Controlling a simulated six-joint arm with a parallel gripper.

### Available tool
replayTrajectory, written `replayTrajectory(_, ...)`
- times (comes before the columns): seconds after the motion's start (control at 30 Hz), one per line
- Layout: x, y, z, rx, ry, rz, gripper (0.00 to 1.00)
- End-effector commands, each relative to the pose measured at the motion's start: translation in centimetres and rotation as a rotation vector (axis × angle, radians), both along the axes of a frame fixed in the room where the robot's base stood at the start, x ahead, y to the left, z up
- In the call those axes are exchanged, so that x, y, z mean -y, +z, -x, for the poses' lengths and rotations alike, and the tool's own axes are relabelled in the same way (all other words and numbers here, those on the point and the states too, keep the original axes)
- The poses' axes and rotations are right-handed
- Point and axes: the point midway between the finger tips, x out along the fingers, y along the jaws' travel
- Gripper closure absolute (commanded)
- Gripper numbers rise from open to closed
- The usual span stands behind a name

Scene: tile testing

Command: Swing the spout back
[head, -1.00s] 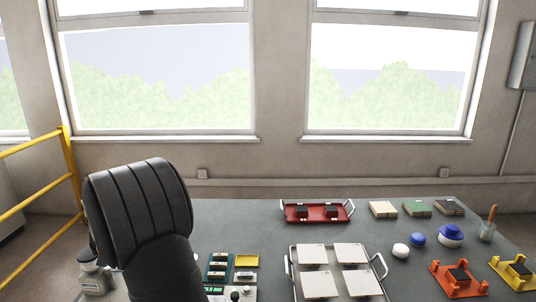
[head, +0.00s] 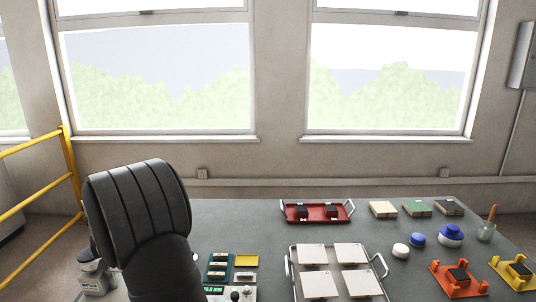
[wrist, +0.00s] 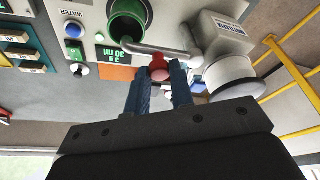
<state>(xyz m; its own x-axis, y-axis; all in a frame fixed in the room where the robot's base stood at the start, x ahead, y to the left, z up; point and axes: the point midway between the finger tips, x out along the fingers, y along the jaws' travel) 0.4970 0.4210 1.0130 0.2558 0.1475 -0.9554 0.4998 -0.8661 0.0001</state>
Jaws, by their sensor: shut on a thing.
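The spout (wrist: 170,52) is a grey tube in the wrist view. It runs from beside a grey block marked "MISTILERIA" (wrist: 222,32) to the rim of a green round cup (wrist: 127,28). A red knob (wrist: 158,62) sits by the spout. My gripper (wrist: 160,76) has blue fingers, one on each side of the red knob, and is shut on it. In the head view my dark arm hides the gripper and the spout.
A white round vessel (wrist: 232,76) stands close to the right of the fingers. A blue button (wrist: 73,30) and a lit green display (wrist: 112,54) are left. A yellow rail (head: 75,180) stands left of the table. White tiles (head: 312,254) lie on a tray.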

Motion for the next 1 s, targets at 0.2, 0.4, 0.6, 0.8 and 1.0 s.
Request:
replayTrajectory(0.2, -0.2, 0.0, 0.8, 0.0, 0.002, 0.0, 0.95)
replayTrajectory(0.4, -0.3, 0.0, 1.1, 0.001, 0.003, -0.002, 0.95)
replayTrajectory(0.6, -0.5, 0.1, 1.5, 0.0, 0.002, -0.003, 0.95)
replayTrajectory(0.8, -0.6, 0.1, 1.6, 0.002, 0.003, -0.005, 0.95)
replayTrajectory(1.0, -1.1, 0.1, 2.1, 0.003, 0.004, -0.005, 0.95)
